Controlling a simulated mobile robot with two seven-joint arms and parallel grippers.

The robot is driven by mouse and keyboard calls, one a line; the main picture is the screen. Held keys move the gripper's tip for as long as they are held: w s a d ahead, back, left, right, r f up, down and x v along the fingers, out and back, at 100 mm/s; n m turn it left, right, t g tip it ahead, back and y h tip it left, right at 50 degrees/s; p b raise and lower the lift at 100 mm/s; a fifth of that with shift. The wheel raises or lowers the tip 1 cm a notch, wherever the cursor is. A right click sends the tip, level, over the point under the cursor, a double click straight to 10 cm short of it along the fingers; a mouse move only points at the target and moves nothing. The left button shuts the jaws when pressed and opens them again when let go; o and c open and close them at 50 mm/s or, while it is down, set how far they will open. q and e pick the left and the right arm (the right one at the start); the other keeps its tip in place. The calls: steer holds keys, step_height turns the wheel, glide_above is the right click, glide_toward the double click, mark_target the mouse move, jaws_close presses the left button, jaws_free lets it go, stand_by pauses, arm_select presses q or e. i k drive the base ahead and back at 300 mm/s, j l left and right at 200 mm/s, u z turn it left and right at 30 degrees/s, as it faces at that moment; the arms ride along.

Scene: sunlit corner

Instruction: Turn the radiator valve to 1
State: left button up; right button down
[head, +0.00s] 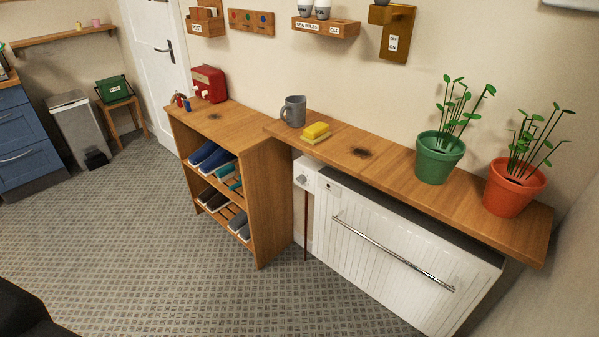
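The radiator valve (301,179) is a small grey knob on a white block at the upper left end of the white radiator (375,262). It sits just under the wooden shelf, above a thin brown pipe. Its numbers are too small to read, so I cannot tell its setting. Neither of my grippers shows in the head view. A dark shape at the lower left corner cannot be made out.
A wooden shelf (397,178) over the radiator holds a grey mug (293,111), a yellow sponge (316,131) and two potted plants. A shoe rack (262,205) stands left of the valve. A metal rail (385,249) crosses the radiator front. The carpet (150,250) is clear.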

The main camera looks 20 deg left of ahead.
mark_target(301, 178)
steer(key=i+j+z, duration=0.15)
steer(key=i+j, duration=1)
steer(key=i, duration=0.1)
